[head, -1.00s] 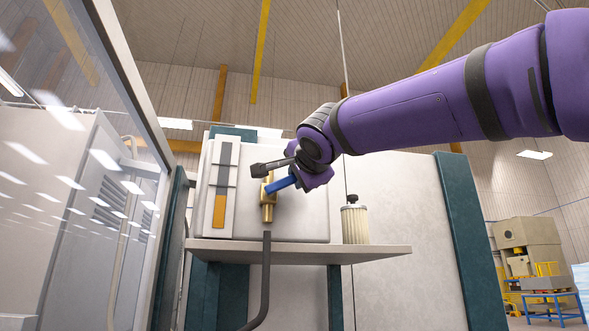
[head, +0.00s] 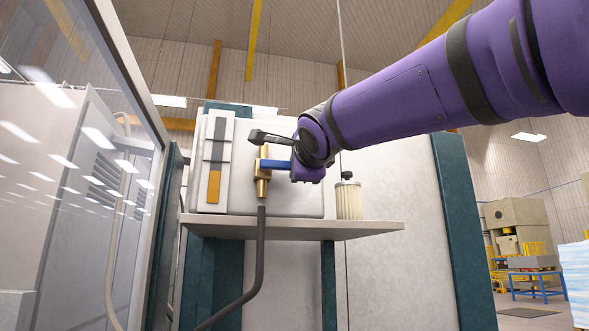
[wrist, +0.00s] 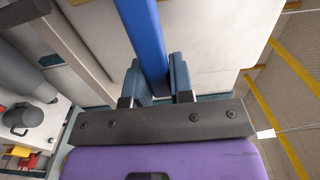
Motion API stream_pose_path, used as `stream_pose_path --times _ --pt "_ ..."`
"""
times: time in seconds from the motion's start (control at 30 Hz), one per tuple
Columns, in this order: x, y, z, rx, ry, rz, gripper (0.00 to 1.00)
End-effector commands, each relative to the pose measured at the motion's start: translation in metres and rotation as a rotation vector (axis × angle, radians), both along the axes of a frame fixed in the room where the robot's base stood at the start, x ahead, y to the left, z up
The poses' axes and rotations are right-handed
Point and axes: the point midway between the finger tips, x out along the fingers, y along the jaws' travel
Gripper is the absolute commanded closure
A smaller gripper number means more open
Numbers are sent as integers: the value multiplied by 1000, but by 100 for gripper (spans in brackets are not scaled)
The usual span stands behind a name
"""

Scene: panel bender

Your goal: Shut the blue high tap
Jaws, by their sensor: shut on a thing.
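The blue high tap has a brass body (head: 262,178) and a blue lever handle (head: 277,162). It stands in front of the pale box above the shelf, with a dark hose (head: 260,235) running down from it. The lever lies about level in the head view, pointing right from the body. In the wrist view the blue lever (wrist: 150,40) runs up between the two fingers of my gripper (wrist: 160,78), which are shut on it. In the head view my wrist covers the lever's right end and hides the fingertips.
A pale shelf (head: 300,229) juts out below the tap. A ribbed cream filter (head: 349,199) stands on it to the right. A white panel with a grey and orange strip (head: 214,187) is left of the tap. A glass screen (head: 75,150) fills the left side.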

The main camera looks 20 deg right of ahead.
Motion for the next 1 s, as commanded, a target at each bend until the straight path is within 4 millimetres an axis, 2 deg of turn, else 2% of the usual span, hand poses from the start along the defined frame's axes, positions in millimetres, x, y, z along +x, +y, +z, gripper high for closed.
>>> stream_pose_path --times 0.33,0.37,0.43,0.47,0.77,0.87,1.0 --pt "1 0 -4 9 9 0 100" --pt "1 0 -4 9 9 0 71" --pt "1 0 -3 8 8 0 55" --pt "1 0 -3 8 7 0 53" --pt "-2 0 -2 5 4 0 53" --pt "-9 2 -1 5 3 1 53" --pt "-32 3 -1 6 2 2 53"
